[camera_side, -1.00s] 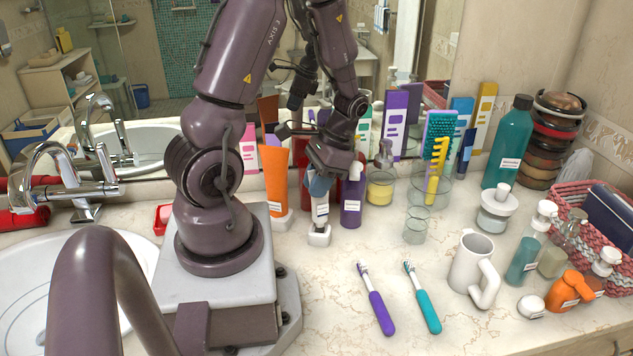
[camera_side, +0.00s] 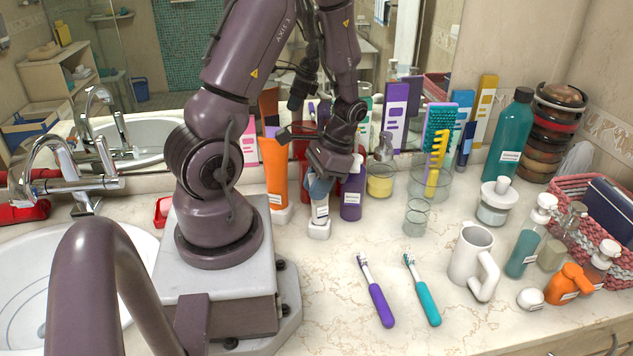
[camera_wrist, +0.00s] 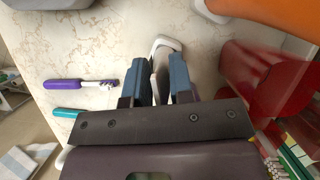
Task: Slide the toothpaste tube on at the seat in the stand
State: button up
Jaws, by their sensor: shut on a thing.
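The toothpaste tube (camera_side: 320,211) is a small white tube with a printed label. My gripper (camera_side: 318,189) is shut on it from above and holds it roughly upright. The white stand (camera_side: 318,230) is on the counter directly below, and the tube's lower end is at its top. I cannot tell how deep the tube sits in the seat. In the wrist view, my gripper's blue fingers (camera_wrist: 163,88) close around the thin pale tube (camera_wrist: 160,78), with the white stand (camera_wrist: 167,43) beyond them. The fingers hide much of the tube.
An orange tube (camera_side: 276,170) stands close on the left, and a purple pump bottle (camera_side: 352,197) close on the right. A red container (camera_wrist: 268,80) is near the fingers in the wrist view. Two toothbrushes (camera_side: 377,301) (camera_side: 425,299) lie in front; the counter between is clear.

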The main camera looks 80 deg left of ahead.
jog(key=shift+f, duration=0.25)
jog(key=o, duration=0.7)
jog(key=v, duration=1.3)
jog(key=shift+s, duration=0.1)
